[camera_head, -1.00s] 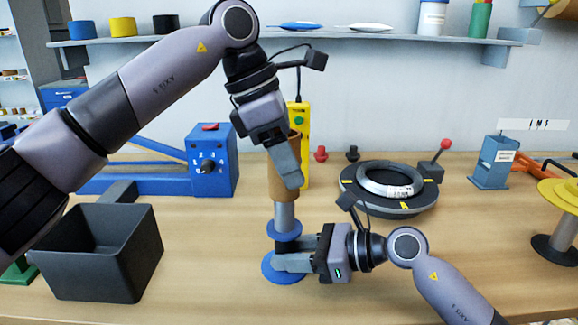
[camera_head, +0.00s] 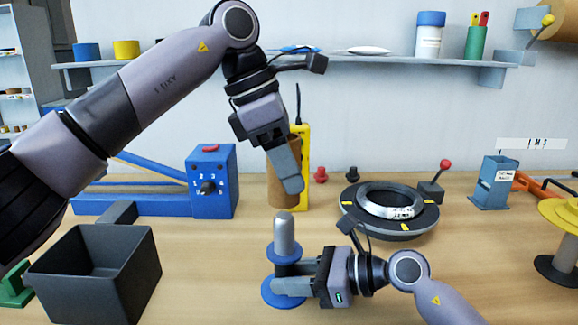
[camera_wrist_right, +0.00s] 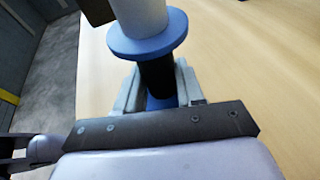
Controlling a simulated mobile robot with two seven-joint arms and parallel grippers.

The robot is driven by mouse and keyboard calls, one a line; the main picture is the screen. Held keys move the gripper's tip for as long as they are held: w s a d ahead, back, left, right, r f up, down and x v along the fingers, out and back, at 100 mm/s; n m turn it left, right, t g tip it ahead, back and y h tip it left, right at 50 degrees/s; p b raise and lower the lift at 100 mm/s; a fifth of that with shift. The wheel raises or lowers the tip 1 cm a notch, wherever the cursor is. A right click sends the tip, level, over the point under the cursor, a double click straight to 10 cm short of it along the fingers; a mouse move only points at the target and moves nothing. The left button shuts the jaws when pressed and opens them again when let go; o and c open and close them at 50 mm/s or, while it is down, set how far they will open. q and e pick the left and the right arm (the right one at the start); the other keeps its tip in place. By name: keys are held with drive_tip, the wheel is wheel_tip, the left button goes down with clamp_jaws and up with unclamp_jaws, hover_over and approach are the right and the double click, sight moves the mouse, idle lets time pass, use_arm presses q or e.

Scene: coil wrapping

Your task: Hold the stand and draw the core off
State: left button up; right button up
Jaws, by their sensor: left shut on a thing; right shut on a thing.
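The stand (camera_head: 285,236) has a grey post, a blue collar and a blue base, and stands upright on the table at the front middle. My right gripper (camera_head: 280,283) is shut on the stand between collar and base. The right wrist view also shows the stand (camera_wrist_right: 148,33), gripped below its blue collar. The core (camera_head: 283,190) is a brown cardboard tube. My left gripper (camera_head: 290,180) is shut on the core and covers part of it. The core's lower end appears just above the post's top, with no clear overlap.
A black bin (camera_head: 95,270) stands at the left front. A blue machine with a dial (camera_head: 212,182) is behind it. A dark turntable with a metal ring (camera_head: 388,207) is at the right. A yellow device (camera_head: 301,150) stands behind the core. Bare table lies around the stand.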

drive_tip(key=o, duration=0.9)
